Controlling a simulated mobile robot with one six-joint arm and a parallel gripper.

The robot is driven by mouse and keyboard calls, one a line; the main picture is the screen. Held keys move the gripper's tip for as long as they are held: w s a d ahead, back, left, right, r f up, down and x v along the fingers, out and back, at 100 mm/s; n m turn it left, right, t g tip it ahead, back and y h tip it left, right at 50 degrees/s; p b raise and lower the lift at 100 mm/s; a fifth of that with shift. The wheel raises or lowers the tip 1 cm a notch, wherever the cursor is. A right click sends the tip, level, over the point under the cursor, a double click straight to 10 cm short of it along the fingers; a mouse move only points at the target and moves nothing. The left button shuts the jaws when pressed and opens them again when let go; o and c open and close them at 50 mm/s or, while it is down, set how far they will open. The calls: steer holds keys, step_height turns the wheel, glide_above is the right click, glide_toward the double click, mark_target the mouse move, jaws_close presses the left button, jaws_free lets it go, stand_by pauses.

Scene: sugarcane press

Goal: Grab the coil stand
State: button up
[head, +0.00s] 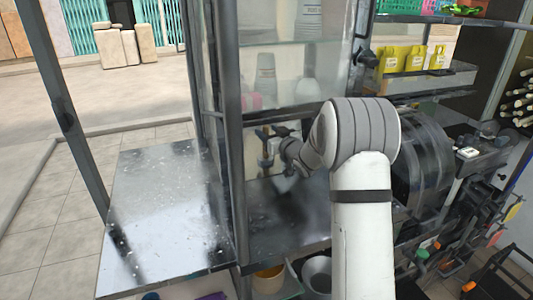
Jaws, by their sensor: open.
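My white and grey arm reaches from the lower right into the glass-sided press cabinet. My gripper (284,183) is small and blurred at the arm's far end, low over the dark metal floor of the cabinet. It is open, with nothing visible held in it. I cannot make out a coil stand for certain. A dark upright piece (265,147) stands just left of my wrist, and I cannot tell whether it is the stand. My arm hides the area to the right of the gripper.
A cabinet post (232,130) stands close to the left of my arm. A wet metal shelf (165,215) lies left of it. A yellow cup (268,279) and a grey bowl (318,273) sit below. Yellow packets (402,60) and dark machinery (425,155) are at right.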

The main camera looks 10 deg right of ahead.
jaws_close()
stand_by(0.3)
stand_by(0.9)
steer(key=shift+r, duration=0.1)
